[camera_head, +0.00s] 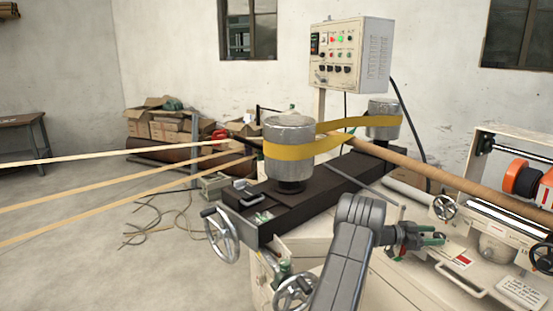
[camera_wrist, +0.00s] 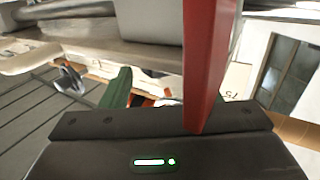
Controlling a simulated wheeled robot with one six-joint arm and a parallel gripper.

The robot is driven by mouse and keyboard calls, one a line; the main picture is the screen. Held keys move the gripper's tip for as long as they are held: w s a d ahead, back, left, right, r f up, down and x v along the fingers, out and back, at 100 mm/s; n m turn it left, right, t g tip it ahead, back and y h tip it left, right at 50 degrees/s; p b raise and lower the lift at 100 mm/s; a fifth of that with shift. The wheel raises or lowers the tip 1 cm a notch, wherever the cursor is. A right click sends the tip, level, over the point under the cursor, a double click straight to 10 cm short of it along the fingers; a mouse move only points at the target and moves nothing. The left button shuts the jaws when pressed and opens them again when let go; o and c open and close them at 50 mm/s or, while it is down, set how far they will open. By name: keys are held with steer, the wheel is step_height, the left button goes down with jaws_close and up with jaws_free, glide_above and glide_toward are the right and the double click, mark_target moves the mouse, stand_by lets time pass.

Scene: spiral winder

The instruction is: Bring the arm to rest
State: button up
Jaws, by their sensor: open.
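My grey arm (camera_head: 345,255) reaches up from the bottom of the head view and bends right at its elbow. My gripper (camera_head: 438,240) is at its end, low over the pale machine bed, with small red and green parts showing at its tip. In the wrist view, a red finger (camera_wrist: 208,65) stands up from the dark gripper body (camera_wrist: 160,145), and a green part (camera_wrist: 116,92) shows to its left. The jaws are open and I see nothing held between them. Whether the gripper touches the machine I cannot tell.
Two grey drums (camera_head: 290,135) carry a yellow belt on a dark beam. A long brown tube (camera_head: 425,168) runs behind my gripper. Handwheels (camera_head: 222,237) stick out at the front. A control box (camera_head: 350,52) stands behind. Pale strips (camera_head: 90,195) cross the open floor at left.

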steer(key=a+b, duration=0.2)
steer(key=a, duration=1)
steer(key=d+p, duration=0.2)
steer(key=d, duration=1.1)
steer(key=shift+s+d, duration=0.1)
steer(key=shift+d, duration=0.25)
steer(key=shift+f+n+t, duration=0.1)
steer(key=shift+n+t, duration=0.2)
steer(key=shift+t, duration=0.2)
steer(key=shift+s+a+n+t+b, duration=0.15)
steer(key=shift+n+t+b, duration=0.25)
steer(key=shift+n+t, duration=0.5)
steer(key=n+t+b, duration=0.1)
steer(key=t+b, duration=0.1)
steer(key=n+t+y+b, duration=0.1)
steer(key=t+b, duration=0.1)
steer(key=shift+s+f+t, duration=0.15)
steer(key=shift+s+t, duration=0.05)
steer(key=shift+t, duration=0.1)
steer(key=shift+n+t+y+b, duration=0.3)
steer(key=shift+n+t+b, duration=0.3)
steer(key=shift+b, duration=0.35)
steer(key=n+t+y+b, duration=0.1)
steer(key=t+b, duration=0.1)
steer(key=b, duration=0.2)
steer(key=shift+s, duration=0.1)
